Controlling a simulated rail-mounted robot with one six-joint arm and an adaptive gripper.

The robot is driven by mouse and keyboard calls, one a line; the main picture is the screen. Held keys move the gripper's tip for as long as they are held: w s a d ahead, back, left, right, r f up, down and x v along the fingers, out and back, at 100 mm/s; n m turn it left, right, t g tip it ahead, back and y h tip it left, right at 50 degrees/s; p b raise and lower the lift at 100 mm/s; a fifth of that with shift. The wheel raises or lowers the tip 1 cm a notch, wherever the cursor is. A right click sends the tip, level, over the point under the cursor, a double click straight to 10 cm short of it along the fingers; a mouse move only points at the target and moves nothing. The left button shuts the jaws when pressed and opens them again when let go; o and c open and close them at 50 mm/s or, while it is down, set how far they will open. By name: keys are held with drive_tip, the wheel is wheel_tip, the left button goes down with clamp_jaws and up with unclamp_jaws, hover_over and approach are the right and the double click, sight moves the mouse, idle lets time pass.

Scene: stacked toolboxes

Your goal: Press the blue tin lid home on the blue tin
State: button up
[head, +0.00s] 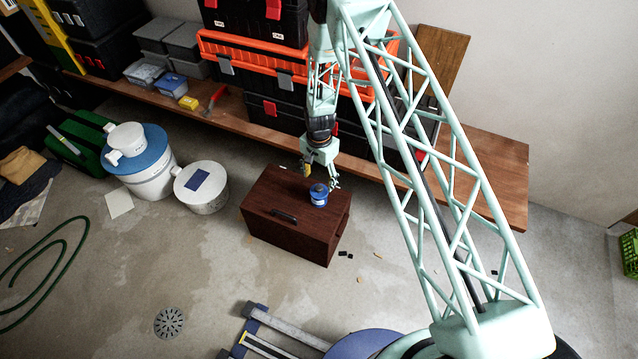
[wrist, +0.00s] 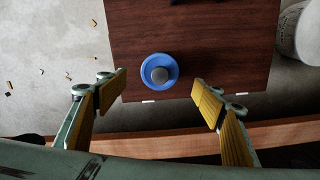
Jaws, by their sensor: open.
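The blue tin (head: 319,200) stands upright on top of a dark brown wooden box (head: 296,238), near the box's back right. The blue lid (head: 318,188) is on top of the tin. In the wrist view the lid (wrist: 147,72) is a round blue disc with a grey knob in its middle, and it hides the tin below. I cannot tell how far down the lid sits. My gripper (head: 320,177) is open and empty above the tin. In the wrist view its yellow-padded fingers (wrist: 160,80) are spread to either side of the lid, apart from it.
A wooden shelf (head: 480,182) with stacked toolboxes (head: 262,57) runs behind the box. White round containers (head: 201,187) stand to the left. Small scraps (head: 344,253) lie on the floor beside the box. The rest of the box top is clear.

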drive_tip(key=shift+r, duration=2.55)
wheel_tip(320, 180, up, 26)
drive_tip(key=n+t, duration=0.1)
drive_tip(key=n, duration=0.1)
hover_over(319, 187)
drive_tip(key=d, duration=0.5)
drive_tip(key=s+d+r, duration=0.2)
drive_tip(key=s+r, duration=0.1)
drive_tip(key=r, duration=0.5)
drive_tip(key=s+d+r+n, duration=0.1)
drive_tip(key=s+d+r, duration=0.2)
drive_tip(key=r, duration=0.4)
drive_tip(key=s+d+r, duration=0.2)
drive_tip(key=s+r, duration=0.1)
drive_tip(key=r, duration=0.5)
drive_tip(key=s+d+r+n+t, duration=0.1)
drive_tip(key=s+d+r, duration=0.2)
drive_tip(key=s+r, duration=0.55)
drive_tip(key=s+d+r+n+t, duration=0.1)
drive_tip(key=s+d+r, duration=0.2)
drive_tip(key=s+r, duration=0.6)
drive_tip(key=s+d+r+n, duration=0.1)
drive_tip(key=s+d, duration=0.1)
drive_tip(key=s, duration=1)
drive_tip(key=s+d+r+n+t, duration=0.1)
drive_tip(key=s+d+r, duration=0.1)
drive_tip(key=s, duration=1)
drive_tip(key=shift+d, duration=0.15)
